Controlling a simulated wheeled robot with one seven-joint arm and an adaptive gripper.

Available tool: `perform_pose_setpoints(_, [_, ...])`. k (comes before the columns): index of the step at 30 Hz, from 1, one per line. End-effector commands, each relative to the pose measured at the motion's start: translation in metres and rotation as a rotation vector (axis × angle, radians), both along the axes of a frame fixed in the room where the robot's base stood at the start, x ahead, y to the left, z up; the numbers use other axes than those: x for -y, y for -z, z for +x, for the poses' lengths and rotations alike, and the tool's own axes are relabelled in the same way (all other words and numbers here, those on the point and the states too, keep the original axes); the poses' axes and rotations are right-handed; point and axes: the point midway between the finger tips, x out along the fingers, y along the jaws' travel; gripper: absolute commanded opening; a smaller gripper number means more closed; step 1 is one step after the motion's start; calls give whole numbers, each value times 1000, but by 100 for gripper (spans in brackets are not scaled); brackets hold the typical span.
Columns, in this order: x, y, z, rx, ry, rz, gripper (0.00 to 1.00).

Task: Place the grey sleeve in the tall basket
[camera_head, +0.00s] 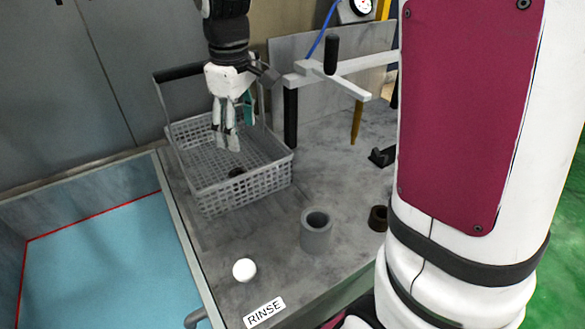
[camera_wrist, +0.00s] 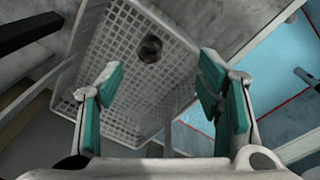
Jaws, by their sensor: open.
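The grey sleeve (camera_head: 317,232) stands upright on the grey bench in the head view, in front of and to the right of the basket. The tall basket (camera_head: 215,200) is a grey mesh basket with a raised handle, and its mesh also shows in the wrist view (camera_wrist: 118,50). A small dark round part (camera_head: 236,172) lies inside it, seen too in the wrist view (camera_wrist: 150,48). My gripper (camera_head: 230,140) is over the basket, pointing down, open and empty, with teal pads (camera_wrist: 165,100). The sleeve does not show in the wrist view.
A white ball (camera_head: 244,270) and a dark brown ring (camera_head: 378,218) sit near the sleeve. A blue rinse tank (camera_head: 110,265) lies left. A metal handle frame (camera_head: 330,75) rises right of the basket. The bench between basket and sleeve is clear.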

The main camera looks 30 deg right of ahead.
Motion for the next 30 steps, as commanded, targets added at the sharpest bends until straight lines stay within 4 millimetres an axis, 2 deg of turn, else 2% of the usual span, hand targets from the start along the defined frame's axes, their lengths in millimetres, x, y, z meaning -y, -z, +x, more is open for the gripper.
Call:
perform_pose_setpoints(1, [0, -15, -19, 29, 40, 0, 60])
perform_pose_setpoints(3, [1, -29, -43, 60, 103, 5, 60])
perform_pose_setpoints(9, [2, -55, -114, 150, 283, 33, 60])
perform_pose_setpoints(15, [3, -58, -181, 233, 453, 84, 60])
perform_pose_setpoints(18, [3, -53, -206, 265, 522, 111, 60])
perform_pose_setpoints(24, [3, -44, -233, 298, 601, 145, 60])
perform_pose_setpoints(30, [3, -43, -236, 302, 614, 151, 60])
